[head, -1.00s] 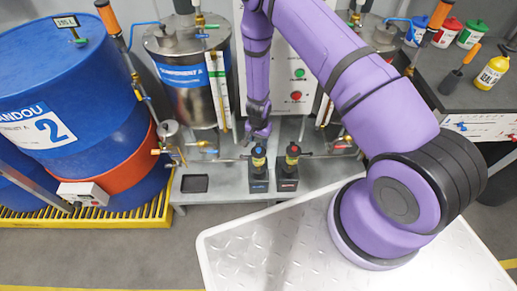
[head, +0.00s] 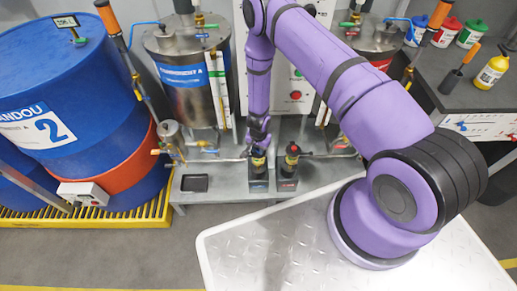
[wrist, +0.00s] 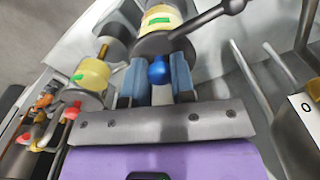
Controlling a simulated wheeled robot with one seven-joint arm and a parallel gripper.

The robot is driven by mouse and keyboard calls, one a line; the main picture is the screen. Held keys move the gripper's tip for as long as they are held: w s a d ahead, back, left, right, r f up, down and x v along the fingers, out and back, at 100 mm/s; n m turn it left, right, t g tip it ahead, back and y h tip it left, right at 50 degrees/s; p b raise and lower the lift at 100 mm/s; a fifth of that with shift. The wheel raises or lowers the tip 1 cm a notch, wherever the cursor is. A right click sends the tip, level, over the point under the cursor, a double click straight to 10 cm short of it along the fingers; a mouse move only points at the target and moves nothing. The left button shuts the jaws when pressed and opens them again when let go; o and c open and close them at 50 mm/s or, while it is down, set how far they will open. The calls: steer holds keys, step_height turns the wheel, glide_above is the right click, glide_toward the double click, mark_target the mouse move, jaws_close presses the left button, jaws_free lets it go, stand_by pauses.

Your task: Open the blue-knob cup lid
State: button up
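The blue knob (wrist: 158,72) shows in the wrist view on the near side of a round dark grey lid (wrist: 165,42), over a yellowish cup (wrist: 160,18). The lid looks closed on the cup. My gripper (wrist: 157,84) is open, with one blue-grey finger on each side of the knob. Whether either finger touches it is hard to tell. In the head view my gripper (head: 258,143) is directly above the left of two small cups (head: 258,162) on dark stands, and it hides that cup's top.
A second cup (head: 291,158) stands close on the right in the head view. A dark lever handle (wrist: 208,18) reaches over the lid in the wrist view. A steel tank (head: 190,100) and thin pipes stand behind. A black tray (head: 194,183) lies left on the grey bench.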

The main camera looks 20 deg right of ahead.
jaws_close()
steer(key=shift+w+r+g, duration=0.1)
steer(key=shift+r+g, duration=0.05)
steer(key=shift+g, duration=0.35)
steer(key=shift+w+d+r, duration=0.1)
steer(key=shift+r, duration=0.05)
steer(key=shift+w+g, duration=0.1)
steer(key=shift+g, duration=0.2)
steer(key=o, duration=0.6)
jaws_free()
steer(key=shift+r, duration=0.1)
steer(key=shift+c, duration=0.2)
